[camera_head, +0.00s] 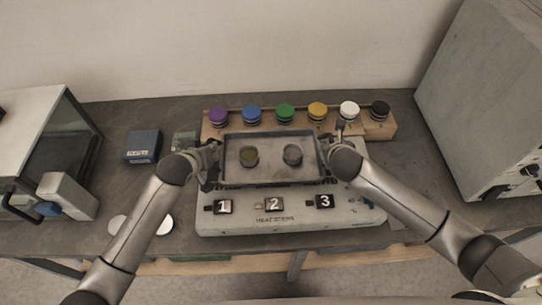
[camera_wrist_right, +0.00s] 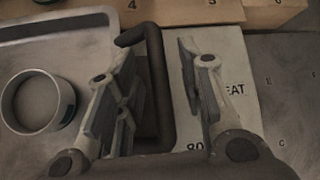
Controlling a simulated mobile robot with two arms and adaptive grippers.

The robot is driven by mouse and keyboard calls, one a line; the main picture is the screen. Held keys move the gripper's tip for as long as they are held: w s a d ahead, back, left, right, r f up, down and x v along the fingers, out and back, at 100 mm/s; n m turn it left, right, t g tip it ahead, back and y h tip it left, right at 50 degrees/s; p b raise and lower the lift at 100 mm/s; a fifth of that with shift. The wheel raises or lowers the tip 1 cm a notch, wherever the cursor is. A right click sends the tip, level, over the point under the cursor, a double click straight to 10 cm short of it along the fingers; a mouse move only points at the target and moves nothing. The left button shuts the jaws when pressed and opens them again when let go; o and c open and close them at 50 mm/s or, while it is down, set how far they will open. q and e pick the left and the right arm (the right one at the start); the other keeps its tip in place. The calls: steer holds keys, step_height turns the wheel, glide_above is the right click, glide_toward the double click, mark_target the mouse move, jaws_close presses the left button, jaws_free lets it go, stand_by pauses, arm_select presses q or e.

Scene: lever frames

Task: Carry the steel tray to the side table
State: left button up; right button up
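The steel tray (camera_head: 270,176) is level above or on the pale heating station; I cannot tell whether it touches. It carries two small round containers, one with olive contents (camera_head: 249,156) and one grey (camera_head: 292,155). My left gripper (camera_head: 210,165) is at the tray's left end; its fingers are too small to read. My right gripper (camera_head: 326,155) is at the right end. In the right wrist view the fingers of this gripper (camera_wrist_right: 160,95) stand apart on either side of the dark tray handle (camera_wrist_right: 158,90), with a gap visible on the right. No separate side table is identifiable.
The heating station (camera_head: 290,222) has labels 1, 2 and 3. Behind the tray is a wooden rack (camera_head: 390,130) with several coloured-lid jars. A blue box (camera_head: 143,146) and a glass-fronted cabinet (camera_head: 70,140) are left; a large grey box (camera_head: 480,90) is right.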

arm_select(q)
steer(key=shift+c, duration=1.1)
arm_select(e)
steer(key=shift+c, duration=1.1)
arm_select(q)
jaws_close()
arm_select(e)
jaws_close()
arm_select(q)
steer(key=shift+r, duration=0.2)
arm_select(e)
steer(key=shift+w+r, duration=0.1)
steer(key=shift+r, duration=0.1)
